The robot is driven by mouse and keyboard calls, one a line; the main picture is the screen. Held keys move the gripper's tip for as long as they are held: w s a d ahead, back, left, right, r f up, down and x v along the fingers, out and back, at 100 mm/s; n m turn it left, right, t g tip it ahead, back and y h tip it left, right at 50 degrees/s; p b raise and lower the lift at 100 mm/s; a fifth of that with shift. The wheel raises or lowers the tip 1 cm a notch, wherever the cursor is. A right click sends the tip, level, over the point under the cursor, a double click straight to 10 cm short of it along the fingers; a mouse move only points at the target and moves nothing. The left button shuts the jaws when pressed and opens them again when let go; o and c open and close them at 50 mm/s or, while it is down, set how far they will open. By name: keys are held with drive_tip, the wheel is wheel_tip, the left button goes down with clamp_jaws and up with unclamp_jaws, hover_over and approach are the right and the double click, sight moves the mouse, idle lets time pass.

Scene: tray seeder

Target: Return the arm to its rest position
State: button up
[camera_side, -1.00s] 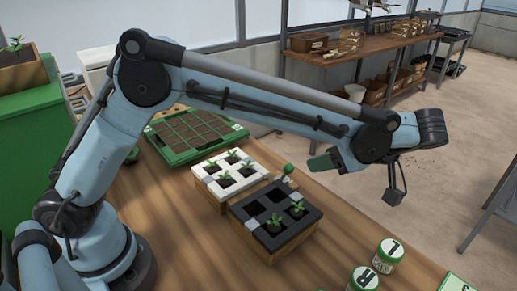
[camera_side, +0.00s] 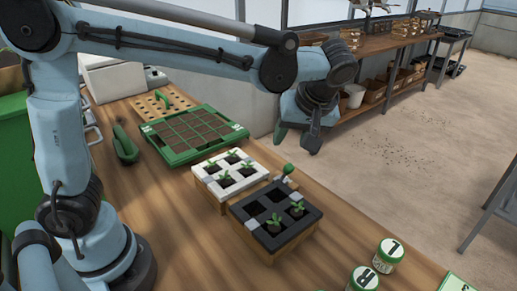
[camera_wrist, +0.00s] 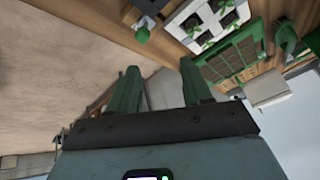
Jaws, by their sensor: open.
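My gripper (camera_side: 297,138) hangs in the air above the far edge of the wooden bench, behind the white and black seedling trays in the side view. It touches nothing. In the wrist view its two green fingers (camera_wrist: 160,88) are apart with nothing between them. My arm reaches across the upper part of the side view with its elbow bent.
On the bench (camera_side: 180,227) stand a green seed tray (camera_side: 175,160) with soil cells, a white tray (camera_side: 207,184) and a black tray (camera_side: 246,219) with seedlings, and jars lidded L (camera_side: 390,250) and R (camera_side: 363,279). A perforated board (camera_side: 150,107) lies behind. A shelf (camera_side: 375,46) stands beyond open floor.

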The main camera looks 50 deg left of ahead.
drive_tip(key=s+a+f+m+t+h, duration=0.3)
drive_tip(key=s+a+m+t+h, duration=0.2)
drive_tip(key=s+m, duration=0.5)
drive_tip(key=shift+a+f+m+t, duration=0.3)
drive_tip(key=shift+a+m+t, duration=0.1)
drive_tip(key=shift+a, duration=0.5)
